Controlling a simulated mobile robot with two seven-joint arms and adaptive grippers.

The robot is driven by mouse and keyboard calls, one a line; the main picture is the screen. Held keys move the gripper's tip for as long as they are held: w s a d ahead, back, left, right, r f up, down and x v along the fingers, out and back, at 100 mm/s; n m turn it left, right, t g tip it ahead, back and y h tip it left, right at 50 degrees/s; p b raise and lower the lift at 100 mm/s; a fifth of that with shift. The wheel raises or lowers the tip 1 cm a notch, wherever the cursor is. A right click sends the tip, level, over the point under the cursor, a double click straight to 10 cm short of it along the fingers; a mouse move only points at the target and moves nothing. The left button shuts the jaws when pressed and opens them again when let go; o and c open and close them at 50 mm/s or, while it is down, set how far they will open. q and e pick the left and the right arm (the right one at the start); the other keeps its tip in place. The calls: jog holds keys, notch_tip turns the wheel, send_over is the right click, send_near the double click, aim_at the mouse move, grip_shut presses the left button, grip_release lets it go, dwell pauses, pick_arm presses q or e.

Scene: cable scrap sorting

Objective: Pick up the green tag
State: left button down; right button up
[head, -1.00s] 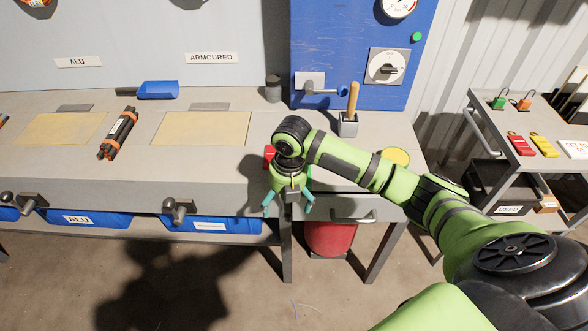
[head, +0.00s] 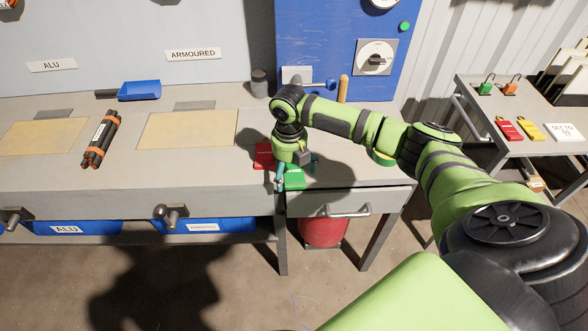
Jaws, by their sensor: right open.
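The green tag (head: 294,183) lies near the front edge of the bench, partly hidden by my right gripper. Some white lettering shows at its top. A red tag (head: 263,152) lies just behind and left of it. My right gripper (head: 296,173) points down over the green tag, its teal fingers spread open, one at the tag's left side and one at its upper right. Whether the fingertips touch the tag or bench cannot be told. My left gripper is not in view.
A wooden-handled tool (head: 343,88) stands behind the arm. A bundle of black cables (head: 101,139) lies left. A drawer handle (head: 347,210) projects below the bench edge.

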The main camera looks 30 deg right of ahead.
aim_at(290, 174)
jog(key=c, duration=0.9)
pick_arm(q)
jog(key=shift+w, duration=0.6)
pick_arm(e)
jog(key=shift+w+r, duration=0.1)
jog(key=shift+r, duration=0.4)
notch_tip(290, 174, up, 3)
jog(key=shift+f+b, duration=0.1)
jog(key=shift+b, duration=0.4)
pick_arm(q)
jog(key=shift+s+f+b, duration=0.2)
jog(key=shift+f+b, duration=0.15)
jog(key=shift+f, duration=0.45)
pick_arm(e)
jog(key=s+r, duration=0.2)
jog(key=s, duration=0.2)
jog(key=s+a+r, duration=0.1)
jog(key=s+r, duration=0.1)
jog(key=s, duration=0.1)
jog(key=s+a+r, duration=0.1)
jog(key=s+r, duration=0.2)
jog(key=s, duration=0.1)
jog(key=shift+s+a+r, duration=0.1)
jog(key=shift+s+a, duration=0.15)
jog(key=shift+s, duration=0.05)
